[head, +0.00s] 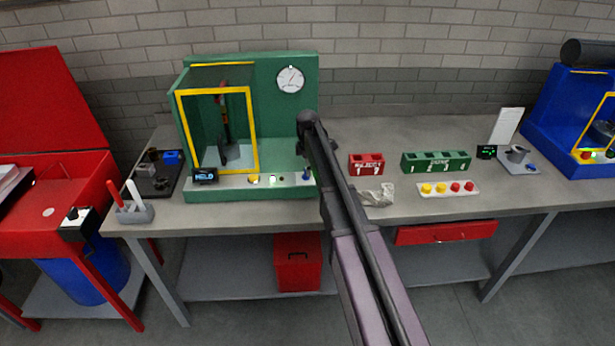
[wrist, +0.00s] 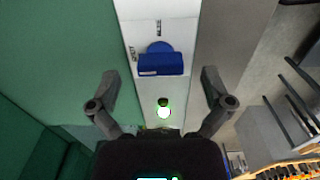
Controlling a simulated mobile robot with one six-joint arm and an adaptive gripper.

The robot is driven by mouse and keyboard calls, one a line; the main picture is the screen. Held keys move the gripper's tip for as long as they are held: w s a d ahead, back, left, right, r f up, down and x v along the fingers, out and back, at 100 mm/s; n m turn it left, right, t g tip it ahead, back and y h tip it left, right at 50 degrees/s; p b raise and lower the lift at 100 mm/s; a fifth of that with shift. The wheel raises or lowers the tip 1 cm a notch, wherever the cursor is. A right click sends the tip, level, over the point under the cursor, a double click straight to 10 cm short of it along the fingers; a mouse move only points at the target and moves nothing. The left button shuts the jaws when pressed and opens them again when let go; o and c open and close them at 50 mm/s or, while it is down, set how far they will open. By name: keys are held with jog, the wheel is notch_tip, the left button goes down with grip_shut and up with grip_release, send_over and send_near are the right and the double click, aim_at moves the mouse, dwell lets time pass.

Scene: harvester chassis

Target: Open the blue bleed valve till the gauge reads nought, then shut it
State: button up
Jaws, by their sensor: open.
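The blue bleed valve (wrist: 160,62) is on the pale front panel of the green machine (head: 250,195); its bar handle lies crosswise in the wrist view. Small lettering stands beside and above it, too small to read surely. In the head view the valve (head: 307,173) shows at the panel's right end, next to my arm. My gripper (wrist: 159,76) is open, one finger on each side of the valve and apart from it, with nothing between the fingers. The round white gauge (head: 290,79) is on the machine's back wall; its needle seems to point up and right, but the reading is too small to tell.
A display (head: 205,175) reads HELD. A yellow-framed door (head: 253,130) stands left of my arm. Red bins (head: 366,164), green bins (head: 436,162) and a crumpled cloth (head: 376,195) lie to the right.

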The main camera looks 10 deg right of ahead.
jog(key=shift+f+b, duration=0.75)
jog(key=shift+f, duration=0.25)
jog(key=c, duration=1.1)
